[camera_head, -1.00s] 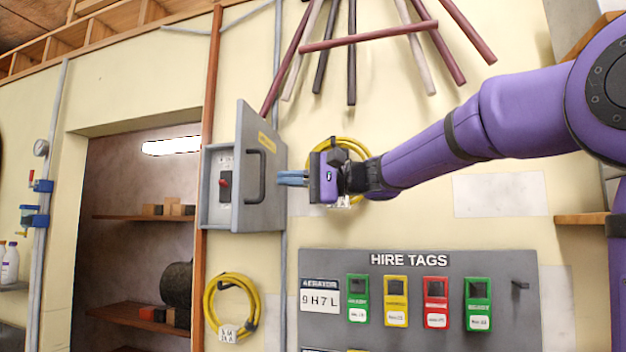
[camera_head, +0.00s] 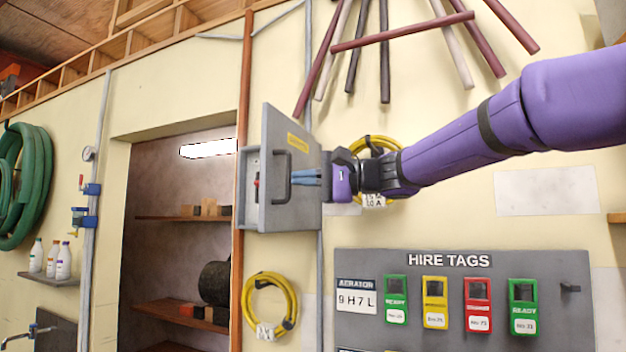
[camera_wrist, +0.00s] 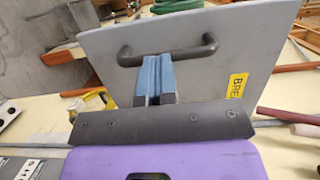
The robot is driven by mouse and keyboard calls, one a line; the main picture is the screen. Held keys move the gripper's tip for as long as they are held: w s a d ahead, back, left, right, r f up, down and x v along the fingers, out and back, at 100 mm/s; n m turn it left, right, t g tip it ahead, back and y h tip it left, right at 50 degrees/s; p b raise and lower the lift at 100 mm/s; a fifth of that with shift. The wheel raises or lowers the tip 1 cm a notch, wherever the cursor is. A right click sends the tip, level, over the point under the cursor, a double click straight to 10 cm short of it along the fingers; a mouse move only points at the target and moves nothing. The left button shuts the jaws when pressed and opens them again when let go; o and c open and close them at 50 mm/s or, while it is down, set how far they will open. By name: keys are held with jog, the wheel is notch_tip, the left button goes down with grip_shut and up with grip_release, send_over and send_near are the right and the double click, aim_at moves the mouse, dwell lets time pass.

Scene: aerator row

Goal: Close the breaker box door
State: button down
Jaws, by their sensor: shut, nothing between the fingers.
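The breaker box (camera_head: 250,185) is a grey box on the wall, left of centre in the head view. Its grey door (camera_head: 303,195) stands partly open, swung out from the box, with a dark handle (camera_head: 283,178) and a yellow label. In the wrist view the door (camera_wrist: 215,65) fills the upper middle, and the shut blue fingers (camera_wrist: 156,60) overlap the handle (camera_wrist: 190,51). I cannot tell whether they touch it.
A grey hire tags board (camera_head: 450,300) hangs below my arm. Yellow coils hang behind my gripper and below the box (camera_head: 268,305). A shelf alcove (camera_head: 180,240) opens to the left of the box. Wooden poles are fixed above.

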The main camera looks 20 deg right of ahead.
aim_at(270, 179)
jog(key=w+a+m+t+h, duration=0.1)
jog(key=a, duration=0.1)
jog(key=w+a+m+t+h, duration=0.2)
jog(key=a, duration=0.1)
jog(key=w+a+m+t+h, duration=0.1)
jog(key=w+a+t, duration=0.1)
jog(key=shift+w+a+h, duration=0.1)
jog(key=shift+a+h, duration=0.2)
jog(key=shift+a, duration=0.05)
jog(key=w+a+m+h, duration=0.1)
jog(key=w+a, duration=0.2)
jog(key=w, duration=0.5)
jog(key=w+a, duration=0.4)
jog(key=w, duration=0.4)
jog(key=w+d+m+t+h, duration=0.3)
jog(key=w+m+h, duration=0.4)
jog(key=w+h, duration=0.3)
jog(key=shift+w+r+m+h, duration=0.2)
jog(key=shift+w+m+h, duration=0.15)
jog(key=shift+h, duration=0.25)
